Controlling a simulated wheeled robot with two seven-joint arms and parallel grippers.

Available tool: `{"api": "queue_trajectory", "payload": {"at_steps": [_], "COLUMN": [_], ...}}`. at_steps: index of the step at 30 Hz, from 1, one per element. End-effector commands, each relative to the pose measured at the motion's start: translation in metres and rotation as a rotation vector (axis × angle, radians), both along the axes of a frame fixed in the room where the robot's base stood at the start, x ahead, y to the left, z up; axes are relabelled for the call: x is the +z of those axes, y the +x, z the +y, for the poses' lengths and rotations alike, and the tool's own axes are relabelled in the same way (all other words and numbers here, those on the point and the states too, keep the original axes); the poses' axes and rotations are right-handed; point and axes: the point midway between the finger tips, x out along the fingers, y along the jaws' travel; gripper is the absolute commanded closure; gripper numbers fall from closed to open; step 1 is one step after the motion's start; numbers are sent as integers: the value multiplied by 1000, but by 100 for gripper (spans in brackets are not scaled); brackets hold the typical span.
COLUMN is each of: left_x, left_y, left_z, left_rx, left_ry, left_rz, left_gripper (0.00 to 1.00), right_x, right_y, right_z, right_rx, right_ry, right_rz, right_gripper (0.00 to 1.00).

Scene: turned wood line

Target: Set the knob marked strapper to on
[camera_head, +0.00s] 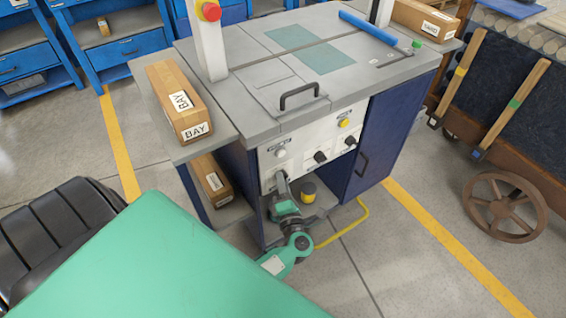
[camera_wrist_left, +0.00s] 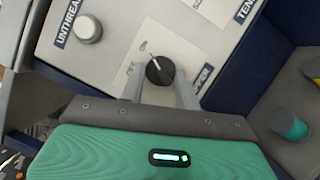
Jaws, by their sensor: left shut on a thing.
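The strapper knob (camera_wrist_left: 159,70) is a round black knob on the pale control panel (camera_wrist_left: 112,60) in the left wrist view. A white pointer line on it points up and slightly left in the picture, towards small lettering. A dark blue label beside it ends in "PPER"; the rest is hidden by my finger. My left gripper (camera_wrist_left: 161,88) has one finger on each side of the knob and is shut on it. In the head view my left gripper (camera_head: 282,183) is at the panel's lower left and hides this knob. My right gripper is not in view.
A white button (camera_wrist_left: 88,29) labelled "UNTHREA…" is up-left of the knob. Two more black knobs (camera_head: 320,156) (camera_head: 350,140) and a yellow button (camera_head: 344,122) are further right on the panel. A yellow-topped cylinder (camera_head: 308,189) stands below, in the open bay.

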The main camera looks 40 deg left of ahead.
Motion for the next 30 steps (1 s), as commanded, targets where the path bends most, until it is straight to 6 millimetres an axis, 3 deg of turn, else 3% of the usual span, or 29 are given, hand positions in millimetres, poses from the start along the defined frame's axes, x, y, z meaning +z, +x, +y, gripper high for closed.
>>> {"api": "queue_trajectory", "payload": {"at_steps": [8,9,12,23,30], "left_x": [-3,-3,-2,-2,-8], "left_y": [-1,-1,-1,-3,-31], "left_z": [-1,-1,-1,-3,-32], "left_rx": [-2,-2,-2,0,-1], "left_ry": [0,0,0,0,-3], "left_rz": [6,6,5,3,6], "left_gripper": [91,66,47,46,46], "right_x": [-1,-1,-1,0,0], "right_y": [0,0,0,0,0], "right_z": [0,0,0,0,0], "right_rx": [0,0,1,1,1], "right_ry": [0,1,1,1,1], "right_rz": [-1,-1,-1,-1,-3], "right_gripper": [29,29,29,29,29]}}
